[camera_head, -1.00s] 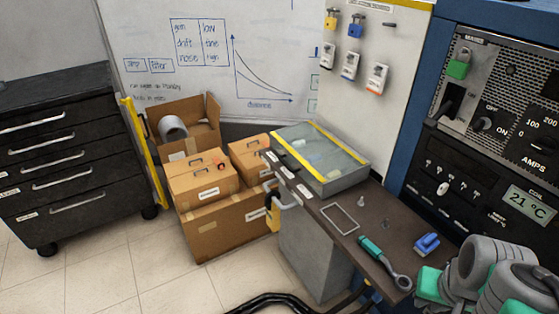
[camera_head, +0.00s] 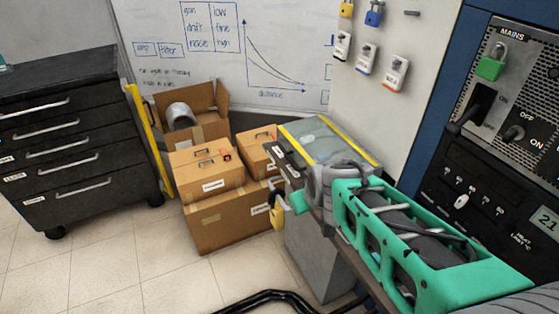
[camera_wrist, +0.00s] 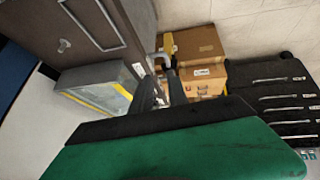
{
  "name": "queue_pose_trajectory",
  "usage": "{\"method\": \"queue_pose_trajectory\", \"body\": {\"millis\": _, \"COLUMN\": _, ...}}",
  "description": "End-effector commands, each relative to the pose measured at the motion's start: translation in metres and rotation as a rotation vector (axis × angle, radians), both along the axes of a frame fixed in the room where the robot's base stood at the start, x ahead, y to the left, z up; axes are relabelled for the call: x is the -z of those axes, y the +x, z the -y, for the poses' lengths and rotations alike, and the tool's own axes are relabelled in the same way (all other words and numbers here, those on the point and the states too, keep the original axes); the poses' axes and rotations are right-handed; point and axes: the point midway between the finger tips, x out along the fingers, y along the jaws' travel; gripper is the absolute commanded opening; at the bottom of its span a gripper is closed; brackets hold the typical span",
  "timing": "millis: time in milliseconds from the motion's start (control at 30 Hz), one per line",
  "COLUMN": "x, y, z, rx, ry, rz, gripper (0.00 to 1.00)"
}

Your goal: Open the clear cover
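The clear cover (camera_head: 322,135) is the see-through lid of a grey box with yellow edge strips at the back end of the narrow bench. It lies flat and looks shut. My arm's green shell covers the near part of the bench and reaches close to the box's near side. In the wrist view, the box with its cover (camera_wrist: 97,88) is left of my gripper (camera_wrist: 161,84). The two dark fingers look a little apart with nothing between them. They are apart from the cover. In the head view the fingertips are hidden or too unclear to tell.
Cardboard boxes (camera_head: 215,215) are stacked left of the bench. A yellow padlock (camera_head: 279,226) hangs at the bench's left edge. A wall panel with locks rises behind the box, and the mains cabinet (camera_head: 497,130) stands at right. A dark drawer cabinet (camera_head: 70,140) is at far left.

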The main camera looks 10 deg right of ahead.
Motion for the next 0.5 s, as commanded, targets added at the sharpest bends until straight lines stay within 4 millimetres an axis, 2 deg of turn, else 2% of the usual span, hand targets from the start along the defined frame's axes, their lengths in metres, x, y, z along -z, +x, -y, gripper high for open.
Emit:
{"method": "queue_pose_trajectory", "body": {"millis": 33, "x": 0.022, "y": 0.038, "z": 0.0, "rx": -0.074, "ry": -0.051, "rz": 0.08, "gripper": 0.2}}
{"method": "queue_pose_trajectory", "body": {"millis": 100, "x": 0.038, "y": 0.092, "z": 0.0, "rx": -0.184, "ry": -0.149, "rz": 0.233, "gripper": 0.2}}
{"method": "queue_pose_trajectory", "body": {"millis": 200, "x": 0.06, "y": 0.152, "z": 0.001, "rx": -0.306, "ry": -0.311, "rz": 0.444, "gripper": 0.2}}
{"method": "queue_pose_trajectory", "body": {"millis": 300, "x": 0.076, "y": 0.184, "z": 0.003, "rx": -0.379, "ry": -0.464, "rz": 0.606, "gripper": 0.2}}
{"method": "queue_pose_trajectory", "body": {"millis": 500, "x": 0.083, "y": 0.202, "z": 0.004, "rx": -0.417, "ry": -0.603, "rz": 0.738, "gripper": 0.2}}
